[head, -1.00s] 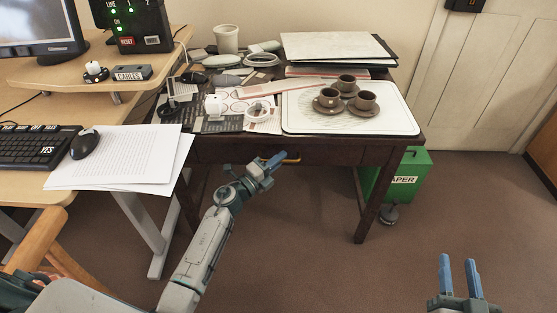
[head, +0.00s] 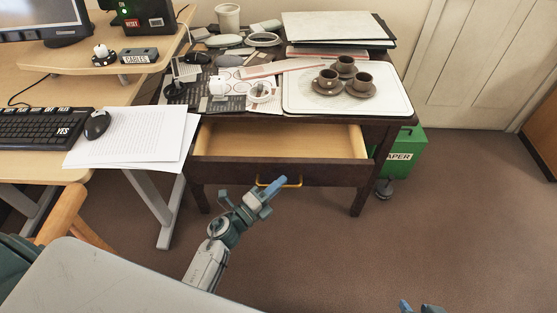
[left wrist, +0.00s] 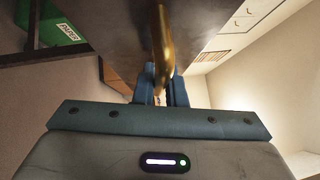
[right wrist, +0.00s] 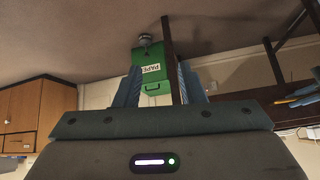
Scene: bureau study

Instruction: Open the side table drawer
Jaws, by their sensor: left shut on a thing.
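The dark wooden side table (head: 365,190) stands at the centre of the head view. Its drawer (head: 225,172) is pulled out, and the pale wooden inside shows empty. The brass handle (head: 294,182) is on the drawer front. My left gripper (head: 272,187) is at the handle, and in the left wrist view its fingers (left wrist: 160,85) are shut on the brass bar (left wrist: 162,45). My right gripper (head: 418,308) is at the bottom edge of the head view, mostly cut off. In the right wrist view its fingers (right wrist: 165,85) are apart with nothing held.
On the table top are a white tray (head: 300,100) with several brown cups, papers, folders (head: 335,27) and a mug (head: 228,16). A green paper bin (head: 410,150) stands right of the table. A desk with a keyboard (head: 40,130) is at left. The floor at right is clear.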

